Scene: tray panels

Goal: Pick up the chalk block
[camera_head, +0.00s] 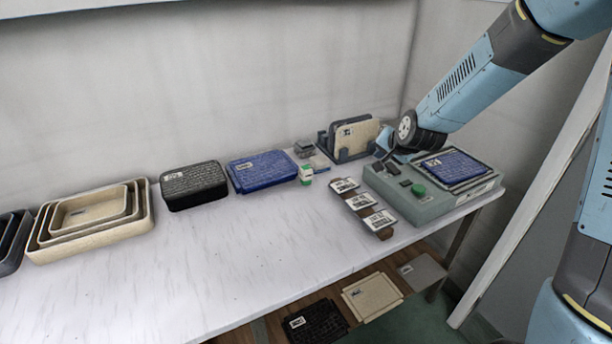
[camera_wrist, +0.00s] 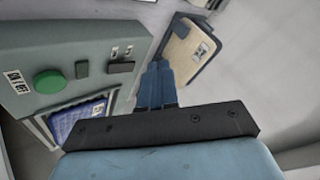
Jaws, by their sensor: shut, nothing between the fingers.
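My gripper (camera_wrist: 158,68) is shut and empty in the wrist view, its blue fingers together. In the camera_head view my gripper (camera_head: 386,157) is small and dark, between the rack and the grey control box. No block is clearly marked as chalk. A small white and green item (camera_head: 306,174) stands on the table beside the blue tray, left of my gripper. A small dark grey block (camera_head: 304,147) sits behind it near a light pad. I cannot tell whether either is the chalk block. Neither touches my gripper.
The control box (camera_head: 402,200) with a green button stands close to my gripper, also in the wrist view (camera_wrist: 60,50). The rack holds beige panels (camera_head: 357,137). Labelled samples (camera_head: 360,201), a blue tray (camera_head: 262,171), a black tray (camera_head: 193,186) and nested beige trays (camera_head: 140,215) line the table. The front left is clear.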

